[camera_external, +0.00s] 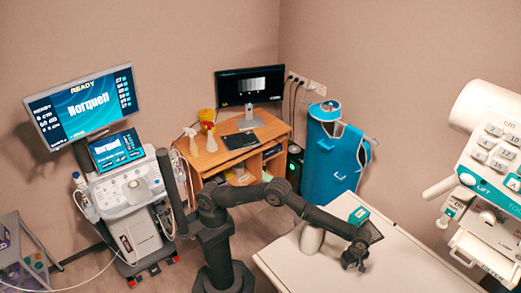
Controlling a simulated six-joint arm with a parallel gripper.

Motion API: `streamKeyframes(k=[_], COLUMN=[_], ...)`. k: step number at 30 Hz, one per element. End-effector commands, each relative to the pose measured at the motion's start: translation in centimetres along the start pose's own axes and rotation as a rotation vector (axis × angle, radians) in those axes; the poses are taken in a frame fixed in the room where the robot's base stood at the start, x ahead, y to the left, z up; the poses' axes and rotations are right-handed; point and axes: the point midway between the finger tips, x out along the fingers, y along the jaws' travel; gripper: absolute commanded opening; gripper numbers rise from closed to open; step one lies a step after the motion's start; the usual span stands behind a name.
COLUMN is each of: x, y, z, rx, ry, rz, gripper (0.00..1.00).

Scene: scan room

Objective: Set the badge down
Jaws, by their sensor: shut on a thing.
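A white rounded object (311,238) stands on the table left of my gripper. A teal-topped thing (358,214) and a dark one (374,232) show behind my wrist. The table's near part is clear. A white panelled machine (490,150) is at right; an ultrasound cart (130,190) at left.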

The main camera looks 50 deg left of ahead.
Motion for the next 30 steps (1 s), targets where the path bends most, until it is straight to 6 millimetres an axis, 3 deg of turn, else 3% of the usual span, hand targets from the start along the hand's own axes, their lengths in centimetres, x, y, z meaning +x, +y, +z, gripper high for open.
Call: streamKeyframes(k=[6, 7, 10, 21, 26, 30], x=[0.3, 0.3, 0.3, -0.3, -2.8, -5.9], y=[0.0, 0.0, 0.0, 0.0, 0.1, 0.1], z=[0.0, 0.0, 0.0, 0.0, 0.1, 0.1], rx=[0.0, 0.0, 0.0, 0.0, 0.0, 0.0], ry=[0.001, 0.0, 0.0, -0.001, -0.003, -0.003], rz=[-0.001, 0.0, 0.0, 0.001, 0.004, 0.004], gripper=[0.2, 0.43, 0.63, 0.63, 0.63, 0.63])
